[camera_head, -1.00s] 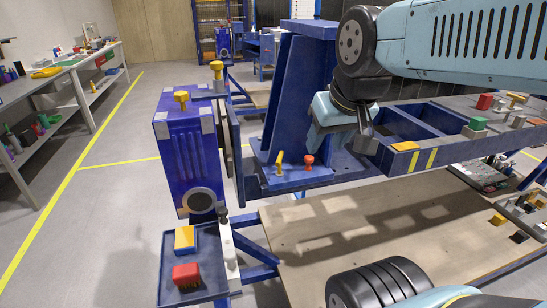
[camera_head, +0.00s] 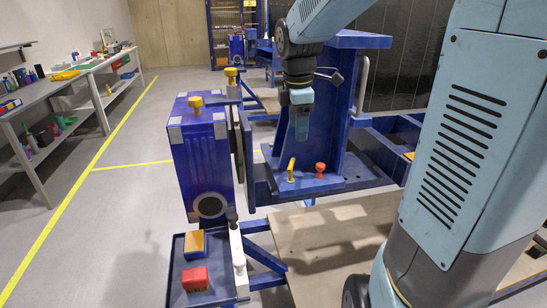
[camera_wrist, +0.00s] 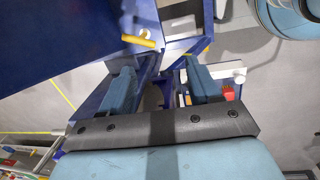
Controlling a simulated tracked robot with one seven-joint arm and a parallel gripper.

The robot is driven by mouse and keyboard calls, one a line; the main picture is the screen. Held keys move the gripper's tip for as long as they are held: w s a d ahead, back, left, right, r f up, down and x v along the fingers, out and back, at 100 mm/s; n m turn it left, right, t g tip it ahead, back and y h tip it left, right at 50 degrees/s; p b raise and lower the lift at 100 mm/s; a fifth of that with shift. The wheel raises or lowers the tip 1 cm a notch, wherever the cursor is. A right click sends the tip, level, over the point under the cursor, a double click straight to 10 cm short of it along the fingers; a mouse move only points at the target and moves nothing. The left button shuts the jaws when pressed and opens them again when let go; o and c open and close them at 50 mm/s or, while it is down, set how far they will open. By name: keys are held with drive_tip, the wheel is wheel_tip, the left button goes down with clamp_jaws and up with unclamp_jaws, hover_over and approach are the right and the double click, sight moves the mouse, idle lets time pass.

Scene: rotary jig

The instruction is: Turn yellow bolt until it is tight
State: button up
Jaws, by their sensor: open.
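The yellow bolt (camera_head: 291,169) stands on the blue base plate of the upright jig bracket, left of a red bolt (camera_head: 320,170). My gripper (camera_head: 302,135) points down in front of the bracket, above and slightly right of the yellow bolt, apart from it. In the wrist view my gripper's two fingers (camera_wrist: 162,80) are spread with nothing held between them. A yellow bar, which looks like the yellow bolt's head (camera_wrist: 138,41), lies beyond the left finger, beside a pale round part. The red bolt is not clear in the wrist view.
A wooden board (camera_head: 310,235) lies right. Open floor is on the left.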

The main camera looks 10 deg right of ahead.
sight(291, 163)
drive_tip(key=w+f+n+g, duration=0.1)
drive_tip(key=w+f+n, duration=0.3)
drive_tip(key=w+n, duration=0.25)
drive_tip(key=shift+y, duration=0.4)
drive_tip(key=f, duration=1.3)
drive_tip(key=shift+w+d+f, duration=0.15)
drive_tip(key=shift+d+f, duration=0.2)
drive_tip(key=shift+d, duration=0.05)
drive_tip(key=shift+c, duration=0.3)
